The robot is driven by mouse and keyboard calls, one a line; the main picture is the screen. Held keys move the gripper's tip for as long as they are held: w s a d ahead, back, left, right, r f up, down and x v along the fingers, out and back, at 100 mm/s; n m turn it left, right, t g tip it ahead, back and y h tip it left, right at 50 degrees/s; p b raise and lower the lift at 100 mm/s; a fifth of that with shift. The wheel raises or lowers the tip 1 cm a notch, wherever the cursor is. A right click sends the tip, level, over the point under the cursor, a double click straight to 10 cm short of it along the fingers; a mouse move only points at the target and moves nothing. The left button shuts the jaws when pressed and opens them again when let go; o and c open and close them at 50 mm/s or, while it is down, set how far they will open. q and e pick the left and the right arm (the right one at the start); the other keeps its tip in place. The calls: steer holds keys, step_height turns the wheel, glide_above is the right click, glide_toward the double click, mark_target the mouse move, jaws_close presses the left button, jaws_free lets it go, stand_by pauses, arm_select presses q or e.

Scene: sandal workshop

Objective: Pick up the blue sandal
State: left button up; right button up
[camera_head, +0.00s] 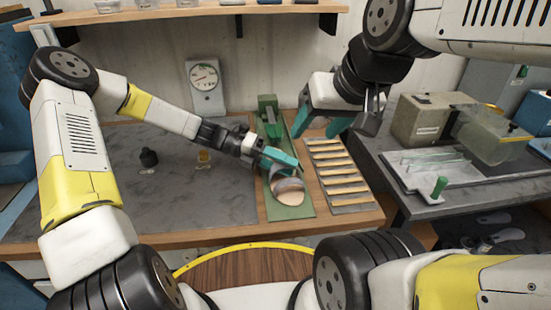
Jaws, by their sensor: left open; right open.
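A sandal (289,193) with a tan sole and a grey-blue strap lies on the front part of a green fixture (296,211) on the workbench. My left gripper (281,162) reaches in from the left, its teal fingers open, just behind the sandal's strap. It hides part of the sandal and fixture, and I cannot tell whether the fingers touch the sandal. My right gripper (320,131) hangs with its teal fingers spread and empty, above the back of the bench, to the right of the fixture.
A slatted rack (352,208) stands right of the fixture. A small black object (149,158) and an amber item (204,157) are on the dark mat (190,208). A dial gauge (205,80) stands behind. A side table (408,208) at right holds a beige box (422,118).

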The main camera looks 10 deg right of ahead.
arm_select(q)
steer(key=shift+d, duration=0.1)
steer(key=shift+c, duration=0.2)
jaws_close()
steer(key=shift+r, duration=0.6)
steer(key=shift+s+d+r, duration=0.1)
steer(key=shift+s+r, duration=0.3)
steer(key=shift+r, duration=0.2)
steer(key=shift+s+r, duration=0.35)
steer(key=shift+r, duration=0.25)
steer(key=s+d+r, duration=0.1)
steer(key=s, duration=1.3)
steer(key=shift+s+d+r, duration=0.15)
steer(key=shift+s+d, duration=0.1)
steer(key=shift+s, duration=0.05)
